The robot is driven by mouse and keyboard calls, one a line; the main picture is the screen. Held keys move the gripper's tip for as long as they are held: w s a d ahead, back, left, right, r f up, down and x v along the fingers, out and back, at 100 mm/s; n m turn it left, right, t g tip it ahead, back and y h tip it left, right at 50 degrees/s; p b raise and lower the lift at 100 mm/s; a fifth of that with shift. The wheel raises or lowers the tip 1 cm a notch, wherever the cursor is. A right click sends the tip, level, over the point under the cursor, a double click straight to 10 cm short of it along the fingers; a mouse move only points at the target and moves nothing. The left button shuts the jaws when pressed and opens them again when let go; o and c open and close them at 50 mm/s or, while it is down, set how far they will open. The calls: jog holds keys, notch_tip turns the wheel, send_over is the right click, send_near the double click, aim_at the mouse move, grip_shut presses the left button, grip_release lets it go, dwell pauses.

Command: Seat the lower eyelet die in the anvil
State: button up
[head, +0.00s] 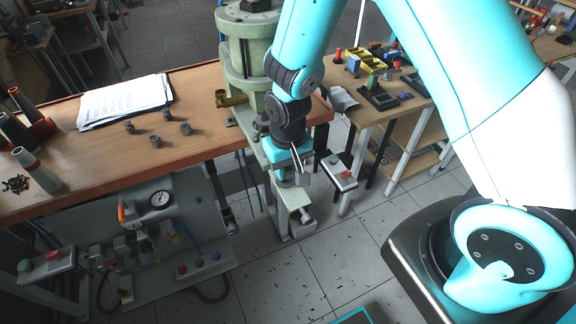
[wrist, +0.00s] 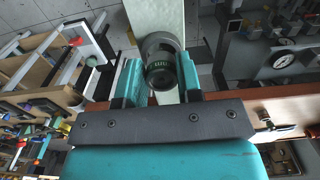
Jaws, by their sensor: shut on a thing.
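My gripper (wrist: 160,78) is shut on a dark cylindrical die (wrist: 161,72) with small green marks on its side, held between the teal fingers. Just beyond the die in the wrist view is a grey round seat (wrist: 160,42) on the pale green press arm (wrist: 156,15), which I take for the anvil. I cannot tell whether the die touches it. In the head view my gripper (head: 290,160) is over the press's low front arm (head: 292,197), and the die cannot be made out there. The green press body (head: 245,45) stands behind.
Several small dark dies (head: 154,142) stand on the wooden bench (head: 90,165) near a stack of papers (head: 125,100). A brass fitting (head: 230,98) is beside the press. A button box (head: 339,172) is right of my gripper. A gauge panel (head: 160,235) hangs below the bench.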

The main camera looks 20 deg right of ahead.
aim_at(288, 171)
jog(key=shift+f+b, duration=0.85)
jog(key=shift+f, duration=0.35)
jog(key=o, duration=1.2)
jog(key=shift+c, duration=0.2)
jog(key=shift+r, duration=0.1)
notch_tip(288, 171, up, 17)
jog(key=b, duration=0.2)
jog(key=shift+r, duration=0.2)
